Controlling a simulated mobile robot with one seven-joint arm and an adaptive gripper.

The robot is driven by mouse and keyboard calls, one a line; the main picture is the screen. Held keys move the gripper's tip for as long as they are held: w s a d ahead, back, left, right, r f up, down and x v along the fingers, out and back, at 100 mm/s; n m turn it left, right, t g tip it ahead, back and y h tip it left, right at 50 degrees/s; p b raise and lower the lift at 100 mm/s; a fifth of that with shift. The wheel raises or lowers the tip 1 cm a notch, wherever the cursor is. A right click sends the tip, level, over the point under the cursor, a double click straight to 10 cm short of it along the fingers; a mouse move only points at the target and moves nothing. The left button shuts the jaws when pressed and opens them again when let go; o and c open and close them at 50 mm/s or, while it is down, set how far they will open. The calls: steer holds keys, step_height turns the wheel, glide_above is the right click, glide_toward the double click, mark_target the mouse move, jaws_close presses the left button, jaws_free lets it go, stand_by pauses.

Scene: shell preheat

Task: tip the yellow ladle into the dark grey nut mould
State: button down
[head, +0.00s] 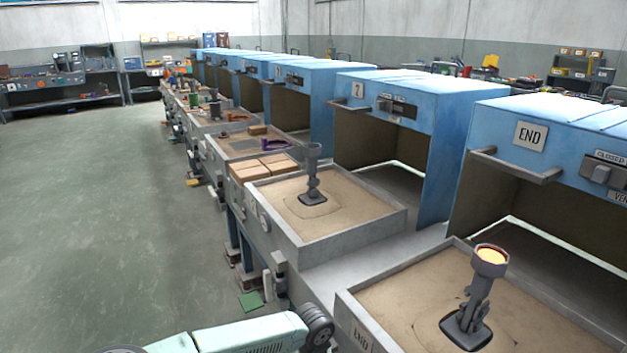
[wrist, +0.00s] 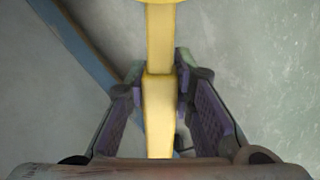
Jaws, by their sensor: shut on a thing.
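My gripper (wrist: 158,88) is shut on the yellow handle of the ladle (wrist: 159,125) in the wrist view. The handle runs upright through the picture between the two fingers. Only a rounded edge of the ladle's wider part shows at the top, so its bowl and contents are hidden. Two dark grey upright moulds stand in sand trays in the head view. The nearer mould (head: 477,300) has a glowing yellow-orange top. The farther mould (head: 313,180) has a grey cup with no glow visible. I cannot tell which is the nut mould. The ladle and gripper are outside the head view.
The near sand tray (head: 385,330) is marked END; another sand tray (head: 290,241) lies beyond it. Blue hooded ovens (head: 465,125) line the right side. Brown blocks (head: 265,167) and a purple item (head: 281,144) lie farther along. The floor (head: 100,210) at left is clear.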

stand_by(0.4)
steer(key=f, duration=0.2)
steer(key=s+f+b, duration=0.1)
steer(key=f, duration=0.2)
steer(key=shift+s+a+f, duration=0.1)
steer(key=shift+s+f, duration=0.15)
steer(key=shift+f, duration=0.1)
